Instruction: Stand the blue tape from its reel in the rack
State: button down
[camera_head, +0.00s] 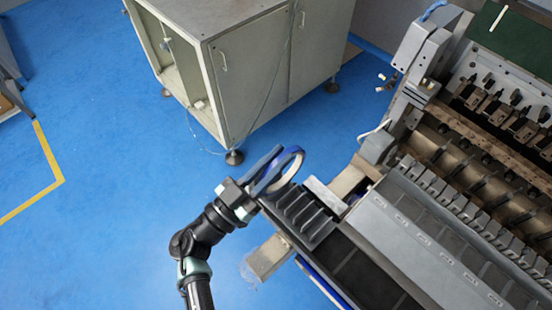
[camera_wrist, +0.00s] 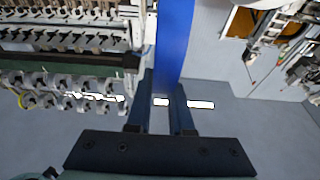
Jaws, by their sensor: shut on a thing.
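The blue tape (camera_head: 281,160) is a ring with a blue face and a pale edge, standing on edge in the head view. My gripper (camera_head: 262,174) is shut on it. In the wrist view the tape (camera_wrist: 174,42) is a broad upright blue band between the two dark fingers of my gripper (camera_wrist: 161,88). The rack (camera_head: 302,213) is a dark grey block with several upright slots, just below and right of the tape in the head view. The tape appears to be above its far left end; the exact gap cannot be told. The reel cannot be made out.
A large machine (camera_head: 420,240) with rows of metal parts fills the right side, next to the rack. A pale bracket (camera_head: 325,194) stands close right of the rack. A grey cabinet (camera_head: 245,70) stands behind. The blue floor (camera_head: 110,200) is open on the left.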

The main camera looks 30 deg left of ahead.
aim_at(269, 190)
jog(key=shift+f+b, duration=0.6)
jog(key=shift+b, duration=0.4)
jog(key=shift+b, duration=0.6)
dwell(0.6)
jog(key=shift+f, duration=0.1)
jog(key=shift+f+b, duration=1.15)
jog(key=shift+b, duration=0.45)
jog(key=shift+b, duration=0.55)
jog(key=shift+f, duration=0.2)
jog(key=shift+f+b, duration=2.2)
jog(key=shift+b, duration=0.95)
